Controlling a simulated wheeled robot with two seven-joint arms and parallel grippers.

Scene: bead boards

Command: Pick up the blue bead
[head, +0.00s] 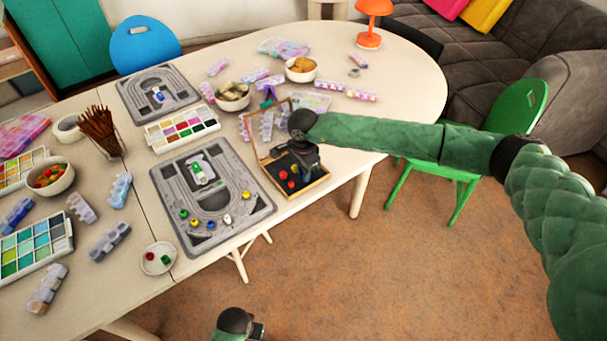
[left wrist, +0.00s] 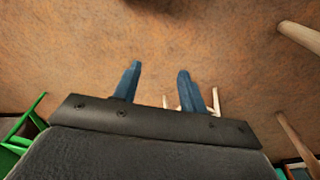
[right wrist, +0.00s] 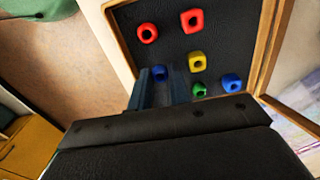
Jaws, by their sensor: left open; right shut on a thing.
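My right gripper (head: 305,172) is over the open wooden box (head: 316,190) with a dark lining. In the right wrist view its fingers (right wrist: 168,85) are shut on a blue bead (right wrist: 159,72) at their tips. I cannot tell whether that bead touches the lining. Another blue bead (right wrist: 231,81) lies in the box to the right, apart from the fingers. My left gripper (head: 250,328) is away from the table, over the floor. In the left wrist view its fingers (left wrist: 156,85) are apart and empty.
The box also holds two red beads (right wrist: 147,33), a yellow bead (right wrist: 197,62) and a green bead (right wrist: 199,89). A grey board (head: 258,208) with several beads lies left of the box. A small white dish (head: 150,268) is nearer the table's front left.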

